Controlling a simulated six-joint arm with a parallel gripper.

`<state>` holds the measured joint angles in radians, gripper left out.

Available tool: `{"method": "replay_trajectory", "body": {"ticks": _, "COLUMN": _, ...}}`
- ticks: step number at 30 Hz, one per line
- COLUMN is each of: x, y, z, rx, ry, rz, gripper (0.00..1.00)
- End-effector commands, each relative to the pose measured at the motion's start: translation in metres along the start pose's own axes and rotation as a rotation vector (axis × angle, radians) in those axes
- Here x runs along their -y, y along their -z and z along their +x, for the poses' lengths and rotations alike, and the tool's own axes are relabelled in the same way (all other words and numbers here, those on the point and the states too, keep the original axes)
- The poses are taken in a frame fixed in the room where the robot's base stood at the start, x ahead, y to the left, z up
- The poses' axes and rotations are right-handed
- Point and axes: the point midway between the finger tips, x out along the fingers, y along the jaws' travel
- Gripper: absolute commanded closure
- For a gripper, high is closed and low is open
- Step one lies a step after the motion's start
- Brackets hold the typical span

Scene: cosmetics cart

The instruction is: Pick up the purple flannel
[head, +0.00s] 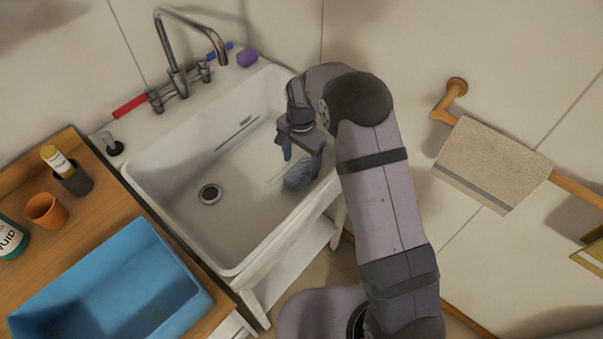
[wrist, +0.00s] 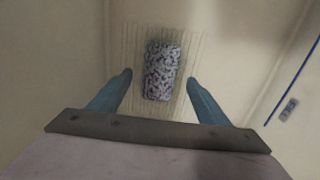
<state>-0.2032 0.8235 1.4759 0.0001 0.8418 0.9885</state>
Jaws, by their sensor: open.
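The flannel, a small rectangular purple and white speckled cloth (wrist: 162,70), lies on the ribbed part of the sink floor. It also shows in the head view (head: 297,178), greyish and partly hidden by my gripper. My gripper (wrist: 159,78) is open, with one blue finger on each side of the cloth and gaps between. In the head view my gripper (head: 301,159) points down into the right part of the sink. I cannot tell how high the fingertips are above the cloth.
The white sink (head: 160,185) has walls around the cloth and a drain (head: 210,194) to its left. A tap (head: 178,80) stands behind. A purple block (head: 247,57) sits on the back ledge. A blue tub (head: 110,290) is at lower left; a towel (head: 490,160) hangs right.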

Motion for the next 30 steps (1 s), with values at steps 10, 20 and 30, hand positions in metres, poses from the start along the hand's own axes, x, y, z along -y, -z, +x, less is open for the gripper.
{"method": "replay_trajectory", "body": {"ticks": 10, "x": -0.001, "y": 0.002, "z": 0.039, "rx": 0.001, "ry": -0.002, "rz": 0.0, "gripper": 0.3}}
{"method": "replay_trajectory", "body": {"ticks": 20, "x": 0.0, "y": 0.003, "z": 0.048, "rx": 0.0, "ry": 0.0, "rz": 0.0, "gripper": 0.3}}
{"method": "replay_trajectory", "body": {"ticks": 30, "x": 0.0, "y": 0.003, "z": 0.047, "rx": 0.0, "ry": 0.0, "rz": 0.0, "gripper": 0.81}}
